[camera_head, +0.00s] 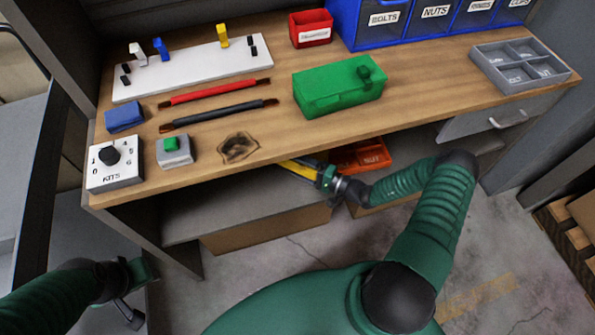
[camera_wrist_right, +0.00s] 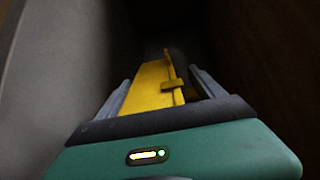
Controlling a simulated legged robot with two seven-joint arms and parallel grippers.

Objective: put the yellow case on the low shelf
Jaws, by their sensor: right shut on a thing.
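The yellow case (camera_head: 298,170) shows only in part, under the front edge of the bench, just above the grey low shelf (camera_head: 220,217). My right gripper (camera_head: 318,176) is shut on it. In the right wrist view the yellow case (camera_wrist_right: 152,88) lies between the two grey fingers, with a small tab on its side. I cannot tell whether the case touches the shelf. The bench top hides its far part. My left gripper (camera_head: 137,290) is low at the left, away from the case; its fingers are too unclear to read.
An orange bin (camera_head: 360,156) stands under the bench, right of the case. The wooden bench top (camera_head: 430,105) overhangs the shelf and carries a green case (camera_head: 338,88), a knob box (camera_head: 114,166) and a green button box (camera_head: 174,152). The shelf's left part looks bare.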

